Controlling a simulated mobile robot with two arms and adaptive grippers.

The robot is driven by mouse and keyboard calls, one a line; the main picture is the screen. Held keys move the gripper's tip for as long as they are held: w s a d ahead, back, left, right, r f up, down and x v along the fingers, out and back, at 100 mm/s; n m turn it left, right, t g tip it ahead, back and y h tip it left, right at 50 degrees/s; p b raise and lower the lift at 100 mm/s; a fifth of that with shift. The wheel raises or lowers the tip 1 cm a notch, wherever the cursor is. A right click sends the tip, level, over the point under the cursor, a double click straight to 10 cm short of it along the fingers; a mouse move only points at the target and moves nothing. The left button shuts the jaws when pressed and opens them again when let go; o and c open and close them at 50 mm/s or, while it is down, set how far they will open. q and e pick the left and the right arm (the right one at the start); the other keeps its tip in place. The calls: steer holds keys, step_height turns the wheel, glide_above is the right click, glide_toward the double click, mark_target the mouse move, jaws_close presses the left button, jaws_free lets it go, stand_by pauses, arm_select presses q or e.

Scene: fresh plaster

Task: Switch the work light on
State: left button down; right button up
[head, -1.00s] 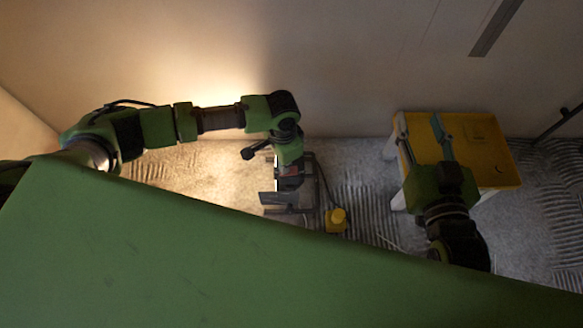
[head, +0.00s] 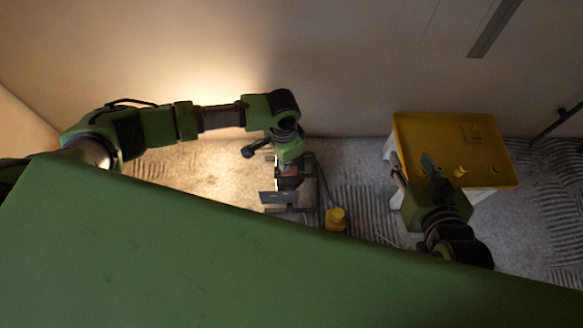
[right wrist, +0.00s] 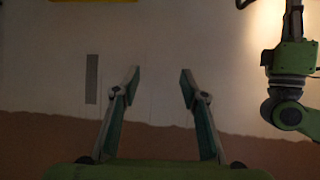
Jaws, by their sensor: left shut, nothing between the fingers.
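The work light (head: 279,198) is a dark frame standing on the floor near the wall. Warm light falls on the wall and floor to its left, but its lit face is mostly hidden from here. My left gripper (head: 287,183) points down at the top of the work light and is shut with nothing held. Its fingertips are hard to make out, so I cannot tell if they touch the light. My right gripper (head: 414,164) is open and empty by the left side of the yellow table; its spread fingers (right wrist: 161,75) also show in the right wrist view.
A yellow box (head: 336,219) sits on the floor right of the light, with a dark cable near it. The yellow-topped table (head: 440,130) carries small yellow pieces (head: 460,171). A dark bar (head: 560,122) leans at the far right. My green body hides the foreground.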

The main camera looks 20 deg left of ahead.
arm_select(q)
steer(key=shift+r+p, duration=0.7)
steer(key=shift+p, duration=0.1)
steer(key=shift+r+p, duration=0.45)
steer(key=shift+p, duration=0.1)
steer(key=shift+r+p, duration=0.55)
steer(key=shift+p, duration=0.15)
arm_select(e)
steer(key=shift+s+d+f+g+h, duration=0.55)
steer(key=shift+s+d+f+g, duration=1.15)
steer(key=shift+s, duration=2.1)
steer(key=shift+s+d+f+g+h, duration=0.7)
steer(key=shift+s+f+g, duration=1.75)
steer(key=shift+s, duration=1.35)
arm_select(q)
steer(key=shift+r+p, duration=0.5)
steer(key=shift+p, duration=0.15)
steer(key=shift+r+p, duration=0.5)
steer(key=shift+p, duration=0.15)
arm_select(e)
steer(key=shift+g, duration=0.25)
steer(key=shift+x, duration=2.3)
